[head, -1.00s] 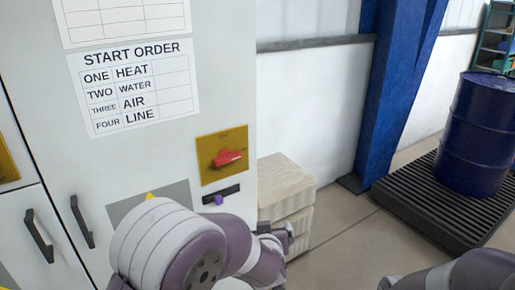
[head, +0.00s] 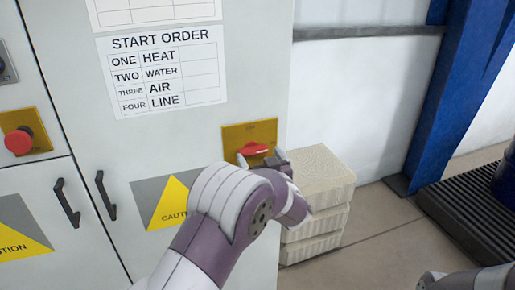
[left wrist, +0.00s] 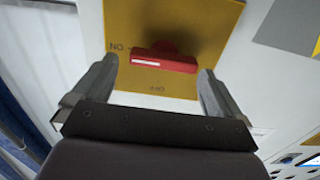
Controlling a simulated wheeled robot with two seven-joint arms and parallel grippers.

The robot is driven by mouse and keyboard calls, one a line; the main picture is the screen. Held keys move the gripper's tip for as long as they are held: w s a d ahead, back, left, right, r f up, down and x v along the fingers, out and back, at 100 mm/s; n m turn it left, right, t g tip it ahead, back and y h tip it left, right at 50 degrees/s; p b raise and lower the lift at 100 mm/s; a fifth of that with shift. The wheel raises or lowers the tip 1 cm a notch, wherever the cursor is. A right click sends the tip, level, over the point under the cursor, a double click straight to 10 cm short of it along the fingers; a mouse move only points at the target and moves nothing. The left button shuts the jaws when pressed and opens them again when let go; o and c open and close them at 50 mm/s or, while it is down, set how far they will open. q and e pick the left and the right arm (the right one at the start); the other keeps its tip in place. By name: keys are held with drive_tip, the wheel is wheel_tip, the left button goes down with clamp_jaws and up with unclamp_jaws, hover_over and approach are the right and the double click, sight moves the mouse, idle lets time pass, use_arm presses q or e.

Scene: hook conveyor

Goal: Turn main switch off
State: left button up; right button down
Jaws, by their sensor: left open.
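The main switch is a red handle (head: 255,149) on a yellow plate (head: 234,133) on the grey cabinet door. In the left wrist view the red handle (left wrist: 165,60) lies crosswise, with a white stripe at one end, on the yellow plate (left wrist: 130,25). My left gripper (head: 262,158) is open in front of the plate. In the left wrist view its two fingers (left wrist: 157,80) stand apart on either side of the handle, with the handle just beyond the tips. I cannot tell whether they touch it. My right gripper is not in view; part of my right arm shows at the lower right.
A start order sheet (head: 163,75) hangs above the switch. Stacked pale blocks (head: 318,185) stand right of the cabinet. A blue column (head: 450,90) and black pallet (head: 470,215) are further right.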

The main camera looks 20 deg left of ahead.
sight(253, 154)
use_arm(q)
drive_tip(key=shift+w+a+r, duration=0.15)
drive_tip(key=shift+w+a, duration=0.75)
drive_tip(key=shift+a, duration=0.2)
drive_tip(key=shift+w+d, duration=0.15)
drive_tip(key=c, duration=0.8)
drive_tip(key=shift+f+n+b, duration=0.25)
drive_tip(key=shift+n+b, duration=0.35)
drive_tip(key=shift+b, duration=0.1)
drive_tip(key=n+b, duration=0.8)
drive_tip(key=b, duration=0.1)
drive_tip(key=n+b, duration=0.4)
drive_tip(key=shift+a+f+b, duration=0.2)
drive_tip(key=shift+f+b, duration=0.05)
drive_tip(key=shift+b, duration=0.15)
drive_tip(key=shift+r+n+b, duration=0.1)
drive_tip(key=shift+n+b, duration=1.8)
drive_tip(key=shift+n, duration=0.4)
